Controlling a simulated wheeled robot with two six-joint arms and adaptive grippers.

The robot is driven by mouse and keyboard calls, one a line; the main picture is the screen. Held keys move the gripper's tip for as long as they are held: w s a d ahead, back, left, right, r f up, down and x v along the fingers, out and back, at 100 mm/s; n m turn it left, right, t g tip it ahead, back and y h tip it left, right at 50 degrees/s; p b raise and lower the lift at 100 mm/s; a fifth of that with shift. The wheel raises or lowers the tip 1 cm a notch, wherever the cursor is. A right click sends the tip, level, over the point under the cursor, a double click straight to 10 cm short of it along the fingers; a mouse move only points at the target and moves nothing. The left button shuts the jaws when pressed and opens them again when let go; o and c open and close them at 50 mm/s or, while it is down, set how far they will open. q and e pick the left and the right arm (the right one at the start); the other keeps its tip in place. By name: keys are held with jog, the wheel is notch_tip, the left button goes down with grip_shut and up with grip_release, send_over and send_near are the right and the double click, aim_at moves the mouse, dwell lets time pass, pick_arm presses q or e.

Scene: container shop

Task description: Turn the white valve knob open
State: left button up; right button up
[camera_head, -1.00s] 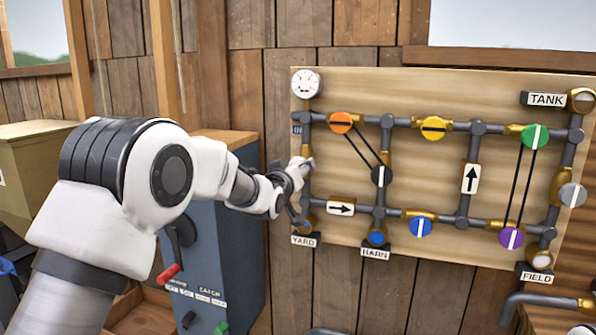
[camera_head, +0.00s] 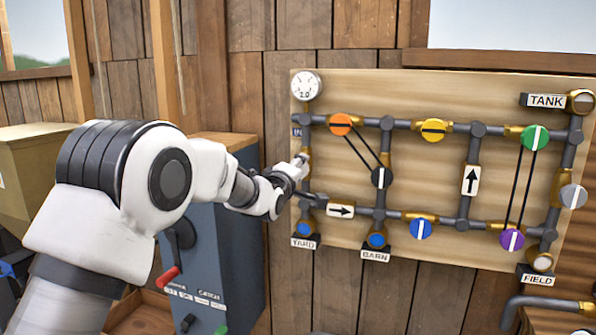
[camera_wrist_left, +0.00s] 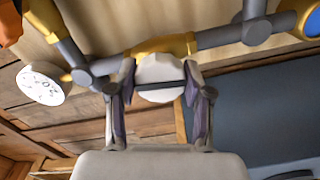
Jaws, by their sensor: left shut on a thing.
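The white valve knob (camera_wrist_left: 160,78) sits on a brass valve body on the pipe board. A dark line crosses its face, sideways in the left wrist view. My left gripper (camera_wrist_left: 160,92) has one finger on each side of the knob and is shut on it. In the head view my left gripper (camera_head: 304,178) is at the board's left pipe, between the gauge and the YARD outlet, and hides the knob there. My right gripper is not in view.
The pipe board (camera_head: 400,90) carries a gauge (camera_head: 305,84), an orange knob (camera_head: 340,124), a yellow knob (camera_head: 433,129) and several others. A blue disc (camera_head: 304,229) shows at YARD. A blue-grey cabinet (camera_head: 230,240) with a red-handled lever stands close below my left arm.

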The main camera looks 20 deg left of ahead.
pick_arm(q)
jog(key=shift+n, duration=0.6)
jog(key=o, duration=1.2)
jog(key=shift+w+d, duration=0.1)
jog(key=shift+c, duration=0.2)
jog(key=s, duration=1.2)
jog(key=shift+a, duration=0.25)
